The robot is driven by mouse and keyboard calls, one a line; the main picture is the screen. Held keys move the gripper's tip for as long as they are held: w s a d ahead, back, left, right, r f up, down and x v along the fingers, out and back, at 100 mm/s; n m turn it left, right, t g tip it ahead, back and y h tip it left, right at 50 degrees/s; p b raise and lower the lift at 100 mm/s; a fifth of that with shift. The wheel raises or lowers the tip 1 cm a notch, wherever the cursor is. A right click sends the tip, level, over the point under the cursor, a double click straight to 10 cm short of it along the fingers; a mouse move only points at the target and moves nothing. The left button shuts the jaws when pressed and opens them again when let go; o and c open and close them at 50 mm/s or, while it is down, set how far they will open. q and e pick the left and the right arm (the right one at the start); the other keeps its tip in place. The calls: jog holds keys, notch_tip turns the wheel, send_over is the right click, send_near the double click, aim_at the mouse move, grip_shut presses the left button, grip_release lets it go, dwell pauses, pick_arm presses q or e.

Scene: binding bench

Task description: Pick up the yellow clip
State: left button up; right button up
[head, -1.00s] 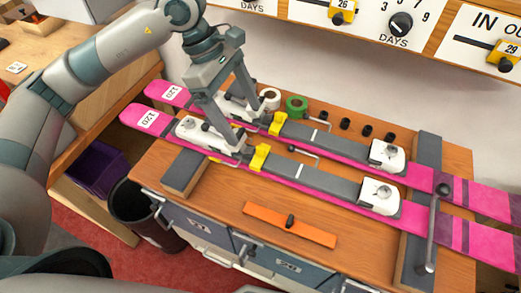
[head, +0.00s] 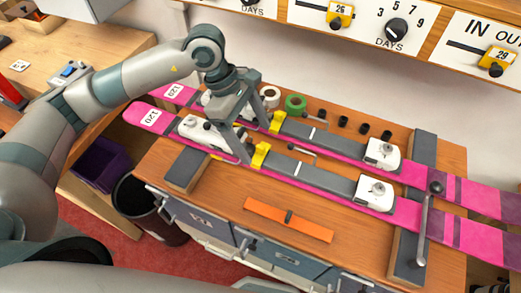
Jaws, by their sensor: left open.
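Two yellow clips sit on the pink skis. The near clip (head: 260,155) is on the front ski (head: 310,187), and the far clip (head: 277,122) is on the rear ski (head: 178,94). My left gripper (head: 254,142) points down over the skis, open and with nothing seen between its fingers. One fingertip is just left of the near clip, the other just left of the far clip. Whether either finger touches a clip I cannot tell. My right gripper is not in view.
White bindings (head: 376,193) sit on the skis. A green tape roll (head: 296,103) and black knobs are behind. An orange bar (head: 288,219) lies on the bench front. A metal lever (head: 426,222) stands at right. A wall panel with yellow sliders (head: 340,16) is above.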

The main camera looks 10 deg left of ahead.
aim_at(260, 147)
pick_arm(q)
jog(key=shift+s+d+f+p, duration=0.1)
jog(key=shift+d+f+p, duration=0.15)
jog(key=shift+p, duration=0.1)
jog(key=p+x, duration=0.1)
jog(key=x, duration=0.2)
jog(key=shift+r, duration=0.1)
jog(key=shift+d+f+p, duration=0.1)
jog(key=shift+f+p, duration=0.2)
jog(key=shift+f, duration=0.1)
jog(key=c, duration=1.1)
